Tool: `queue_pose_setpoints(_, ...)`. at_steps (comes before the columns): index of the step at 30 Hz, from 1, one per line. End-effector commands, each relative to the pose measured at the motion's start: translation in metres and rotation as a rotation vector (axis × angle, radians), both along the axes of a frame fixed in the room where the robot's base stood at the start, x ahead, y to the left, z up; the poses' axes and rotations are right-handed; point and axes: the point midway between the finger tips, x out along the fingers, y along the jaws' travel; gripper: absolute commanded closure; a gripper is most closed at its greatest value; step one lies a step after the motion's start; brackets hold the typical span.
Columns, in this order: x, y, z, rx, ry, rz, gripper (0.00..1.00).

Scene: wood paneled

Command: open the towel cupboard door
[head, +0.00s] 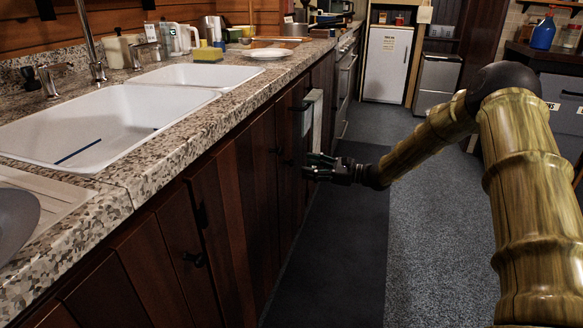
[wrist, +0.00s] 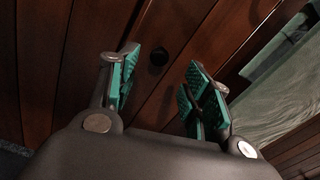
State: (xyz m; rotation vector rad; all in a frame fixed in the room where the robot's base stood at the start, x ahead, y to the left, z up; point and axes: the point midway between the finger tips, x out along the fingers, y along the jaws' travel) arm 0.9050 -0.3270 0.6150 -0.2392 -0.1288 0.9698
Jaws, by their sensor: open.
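Dark red-brown wooden cupboard doors (head: 233,184) line the front under the counter and look shut. A light towel (head: 312,118) hangs on the front; it also shows at the right of the wrist view (wrist: 288,95). My gripper (head: 308,166) is open and empty, facing the door.
The granite counter (head: 150,165) with a white double sink (head: 100,125) juts above the doors. A dark mat (head: 335,260) and grey carpet leave clear floor beside the cupboards.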

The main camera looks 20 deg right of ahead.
Motion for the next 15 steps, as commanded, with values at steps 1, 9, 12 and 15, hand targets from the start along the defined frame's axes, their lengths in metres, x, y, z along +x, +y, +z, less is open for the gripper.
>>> queue_pose_setpoints(1,0.004,0.007,-0.003,-0.003,-0.001,0.003,0.51)
queue_pose_setpoints(9,0.023,0.037,-0.003,-0.004,0.0,0.003,0.51)
queue_pose_setpoints(12,0.029,0.045,-0.002,-0.002,0.0,0.003,0.51)
queue_pose_setpoints(15,0.034,0.052,-0.002,-0.002,0.0,0.003,0.51)
